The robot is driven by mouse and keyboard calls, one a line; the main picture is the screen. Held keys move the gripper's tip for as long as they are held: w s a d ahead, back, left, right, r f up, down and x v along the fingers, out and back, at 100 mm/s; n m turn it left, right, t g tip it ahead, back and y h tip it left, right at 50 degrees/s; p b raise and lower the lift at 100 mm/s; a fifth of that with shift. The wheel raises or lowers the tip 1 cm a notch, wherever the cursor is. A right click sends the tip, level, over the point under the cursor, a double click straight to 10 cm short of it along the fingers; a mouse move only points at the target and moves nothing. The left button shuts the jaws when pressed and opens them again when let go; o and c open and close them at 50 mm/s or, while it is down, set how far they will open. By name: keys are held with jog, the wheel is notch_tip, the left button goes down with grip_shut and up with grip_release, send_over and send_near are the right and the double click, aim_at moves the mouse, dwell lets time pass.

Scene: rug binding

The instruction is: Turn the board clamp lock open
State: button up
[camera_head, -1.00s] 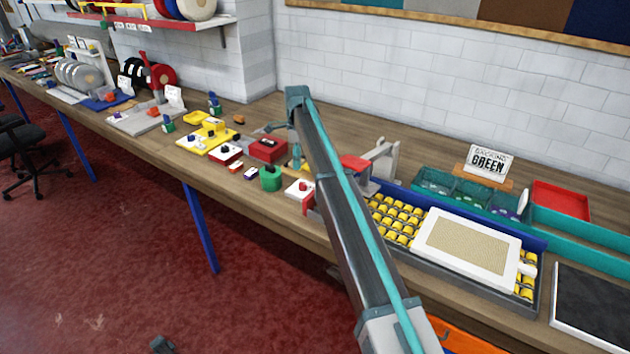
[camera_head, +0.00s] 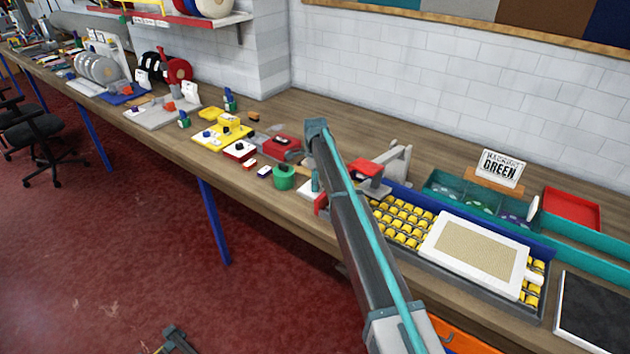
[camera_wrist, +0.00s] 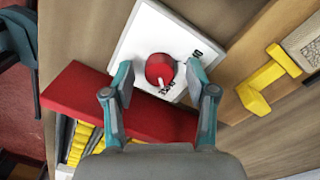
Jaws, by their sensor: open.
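The lock is a red round knob (camera_wrist: 160,69) with a pale pointer, on a white plate (camera_wrist: 139,42) with dark lettering, seen in the wrist view. The pointer is toward the lower lettering, which seems to read LOCK. My gripper (camera_wrist: 159,71) is open, one finger on each side of the knob. I cannot tell whether the fingers touch it. In the head view the white plate (camera_head: 309,189) is at the bench front, mostly hidden behind my arm, and the knob is hidden. A red bar (camera_wrist: 75,98) runs beside the plate, under my fingers.
A tray of yellow pieces (camera_head: 403,222) with a white-framed mesh panel (camera_head: 478,252) lies right of my arm. A red-topped grey fixture (camera_head: 369,168) stands behind. In the wrist view a yellow bracket (camera_wrist: 263,79) is right of the plate. A green container (camera_head: 284,178) stands left.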

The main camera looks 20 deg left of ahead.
grip_shut()
dwell(0.3)
jog(key=shift+f+n+b, duration=0.1)
jog(key=shift+n+b, duration=0.2)
jog(key=n+b, duration=0.2)
jog(key=n, duration=0.1)
jog(key=shift+n, duration=0.3)
jog(key=n+b, duration=0.1)
jog(key=n, duration=0.3)
jog(key=shift+n+b, duration=0.3)
jog(key=shift+b, duration=0.1)
jog(key=n+b, duration=0.1)
jog(key=n, duration=0.3)
jog(key=shift+s+t, duration=0.1)
jog(key=shift+t, duration=0.2)
jog(key=n+b, duration=0.1)
jog(key=n, duration=0.4)
